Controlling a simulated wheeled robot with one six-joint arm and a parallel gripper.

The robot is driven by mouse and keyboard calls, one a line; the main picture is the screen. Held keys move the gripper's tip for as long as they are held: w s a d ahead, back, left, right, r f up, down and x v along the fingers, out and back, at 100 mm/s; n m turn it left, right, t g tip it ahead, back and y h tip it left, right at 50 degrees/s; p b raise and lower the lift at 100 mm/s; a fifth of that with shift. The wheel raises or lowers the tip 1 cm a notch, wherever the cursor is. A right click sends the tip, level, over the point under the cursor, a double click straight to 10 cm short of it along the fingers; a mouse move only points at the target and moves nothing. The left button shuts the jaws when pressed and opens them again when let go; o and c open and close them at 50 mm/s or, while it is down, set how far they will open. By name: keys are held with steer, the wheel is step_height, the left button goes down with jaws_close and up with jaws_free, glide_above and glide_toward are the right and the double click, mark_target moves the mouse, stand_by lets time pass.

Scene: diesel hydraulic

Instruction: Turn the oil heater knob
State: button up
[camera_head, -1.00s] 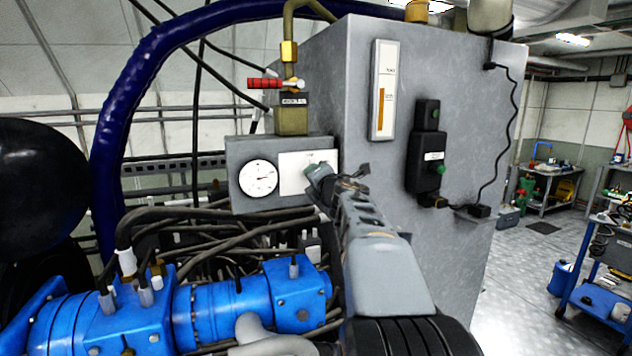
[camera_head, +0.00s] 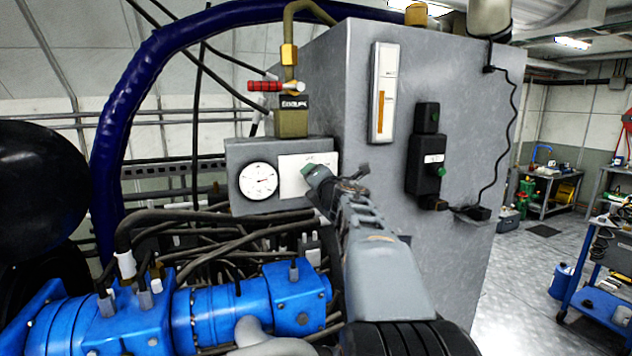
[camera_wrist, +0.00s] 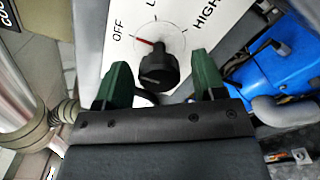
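The black oil heater knob (camera_wrist: 157,68) shows in the wrist view on a white plate (camera_wrist: 218,14) lettered OFF, a partly cut-off L word and HIGH. A red mark sits beside the knob, on the side toward OFF. My gripper (camera_wrist: 162,76) has its two green fingers apart, one on either side of the knob, with visible gaps. I cannot tell whether its tips reach the knob's depth. In the head view my gripper (camera_head: 317,176) is in front of the white plate (camera_head: 293,180) on the grey control box, and it hides the knob.
A round white dial (camera_head: 258,181) is left of the plate. A grey tank (camera_head: 440,240) with a black switch box (camera_head: 426,165) stands to the right. Hoses and a blue pump (camera_head: 240,310) lie below. A red-handled valve (camera_head: 270,86) is above.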

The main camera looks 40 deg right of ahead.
steer(key=v, duration=1.4)
stand_by(0.6)
